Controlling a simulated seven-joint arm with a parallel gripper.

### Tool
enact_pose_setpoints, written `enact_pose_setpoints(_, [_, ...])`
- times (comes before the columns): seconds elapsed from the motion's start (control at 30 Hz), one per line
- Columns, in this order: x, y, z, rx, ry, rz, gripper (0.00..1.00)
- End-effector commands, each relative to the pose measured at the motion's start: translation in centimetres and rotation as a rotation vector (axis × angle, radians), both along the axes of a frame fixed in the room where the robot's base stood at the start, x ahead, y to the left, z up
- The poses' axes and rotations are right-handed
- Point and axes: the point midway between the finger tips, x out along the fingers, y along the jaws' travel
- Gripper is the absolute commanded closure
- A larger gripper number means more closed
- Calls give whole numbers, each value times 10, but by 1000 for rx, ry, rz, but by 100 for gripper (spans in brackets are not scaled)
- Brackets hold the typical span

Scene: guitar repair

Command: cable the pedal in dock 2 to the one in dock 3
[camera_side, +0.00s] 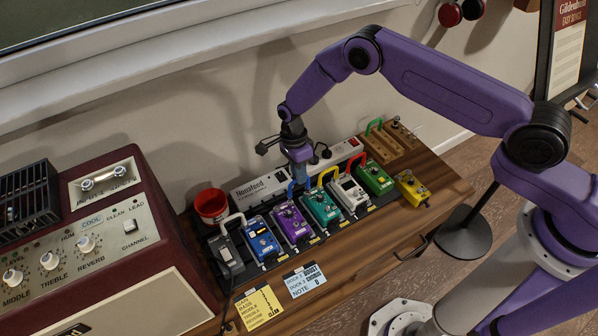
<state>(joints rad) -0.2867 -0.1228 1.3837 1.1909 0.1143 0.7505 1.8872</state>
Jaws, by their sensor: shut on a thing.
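My gripper (299,181) points down behind the purple pedal (292,222) and the teal pedal (322,207). It is shut on a blue patch cable (291,190), which is partly hidden by the fingers. I cannot tell whether its plugs touch the pedals. The pedals stand in a row on a dark board, with a blue pedal (262,240) left of the purple one and a white pedal (349,194) right of the teal one. A grey-black pedal (228,260) is at the left end. Dock numbers are not readable.
White (233,216), yellow (327,172) and red (355,159) cables arch behind other pedals. A green cable (374,125) is at a wooden rack (395,140). A power strip (262,188), red cup (211,205), amplifier (120,240) and yellow pedal (411,189) surround the row.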

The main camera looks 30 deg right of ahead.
Motion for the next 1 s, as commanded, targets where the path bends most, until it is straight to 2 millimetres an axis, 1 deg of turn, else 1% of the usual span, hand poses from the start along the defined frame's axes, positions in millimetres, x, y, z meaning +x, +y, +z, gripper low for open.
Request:
enact_pose_setpoints(0.23, [0,0,-1,0,0,0,100])
enact_pose_setpoints(1.0, [0,0,-12,0,0,0,100])
